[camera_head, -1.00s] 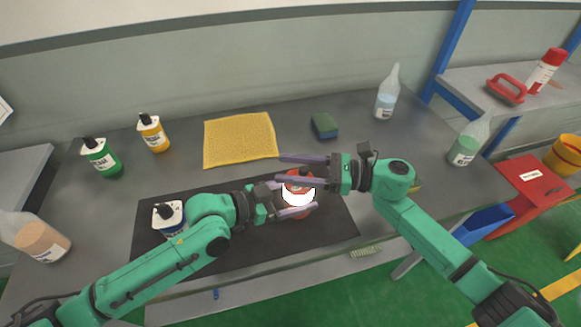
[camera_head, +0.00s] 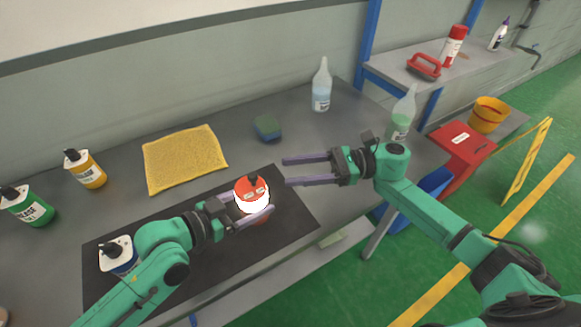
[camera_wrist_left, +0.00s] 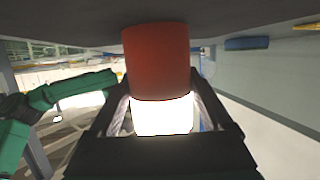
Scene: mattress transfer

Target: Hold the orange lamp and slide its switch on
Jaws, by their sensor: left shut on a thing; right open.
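The orange lamp (camera_head: 251,188) stands on the black mat with a bright glowing white band around its middle. Its top is orange-red with a small dark part on it. My left gripper (camera_head: 250,213) is shut on the lamp around the glowing band. In the left wrist view the lamp (camera_wrist_left: 157,62) shows red-orange beside the white glow (camera_wrist_left: 162,116), between the fingers. My right gripper (camera_head: 286,171) is open and empty, to the right of the lamp and apart from it. The slide of the switch cannot be made out clearly.
The black mat (camera_head: 290,224) lies on the grey table. A yellow cloth (camera_head: 185,160) and a sponge (camera_head: 267,127) lie behind. A blue-labelled bottle (camera_head: 118,256) stands left of the lamp. Yellow (camera_head: 86,170) and green (camera_head: 28,207) bottles stand far left; clear bottles (camera_head: 321,88) stand back right.

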